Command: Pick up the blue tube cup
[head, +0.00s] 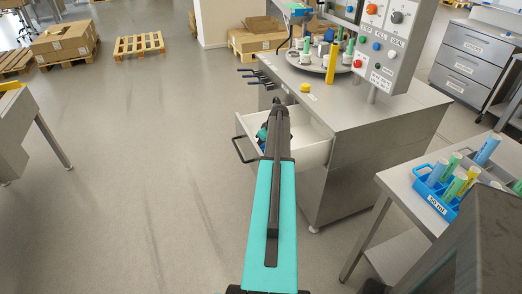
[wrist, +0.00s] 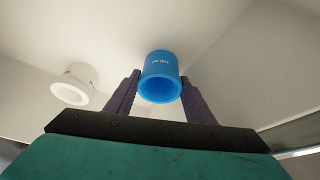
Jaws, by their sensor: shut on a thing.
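The blue tube cup (wrist: 160,68) is a short round cup with small white lettering on its side. In the wrist view it sits between the two dark fingers of my gripper (wrist: 160,78), which are shut on it. In the head view my gripper (head: 266,132) reaches into the open drawer (head: 314,152) and my arm hides most of it. The cup cannot be made out clearly there. The drawer's pale floor and walls surround the cup in the wrist view. I cannot tell whether the cup still touches the floor.
A white cup (wrist: 74,84) stands left of the blue one in the drawer. The steel machine cabinet (head: 365,150) rises right of the drawer, with a control panel (head: 385,40) above. A side table with a blue tube rack (head: 436,195) is at right.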

